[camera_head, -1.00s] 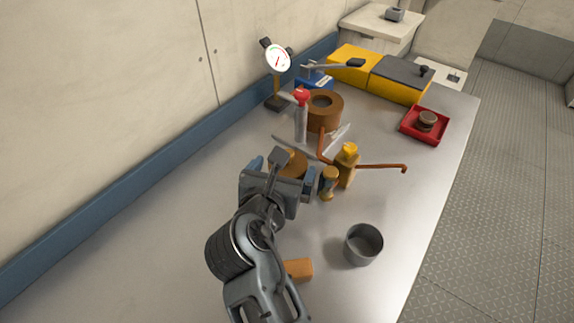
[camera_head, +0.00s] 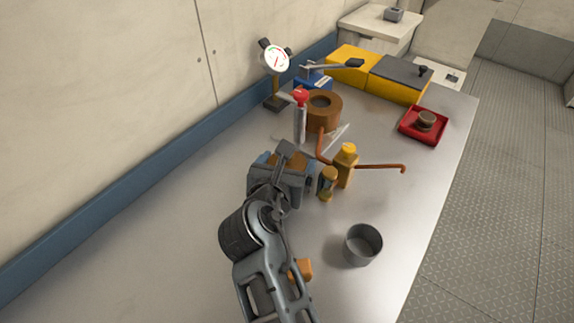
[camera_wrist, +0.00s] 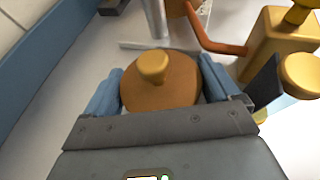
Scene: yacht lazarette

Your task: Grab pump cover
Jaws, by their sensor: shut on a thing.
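The pump cover appears to be a round orange-brown disc with a yellowish knob on top; it fills the middle of the wrist view (camera_wrist: 172,92). My gripper (camera_wrist: 162,82) has a blue finger on its left side and one on its right side, and is shut on the disc. In the head view my gripper (camera_head: 285,165) is low over the bench, left of the yellow bottle, and mostly hides the disc. I cannot tell whether the disc still touches the bench.
Close right of my gripper stand a small yellow-brown hourglass-shaped piece (camera_head: 328,184) and a yellow bottle (camera_head: 346,168). A copper pipe (camera_head: 380,167), a brown ring-shaped body (camera_head: 324,107) and a red-topped cylinder (camera_head: 300,118) are beyond. A grey cup (camera_head: 362,245) stands at right front.

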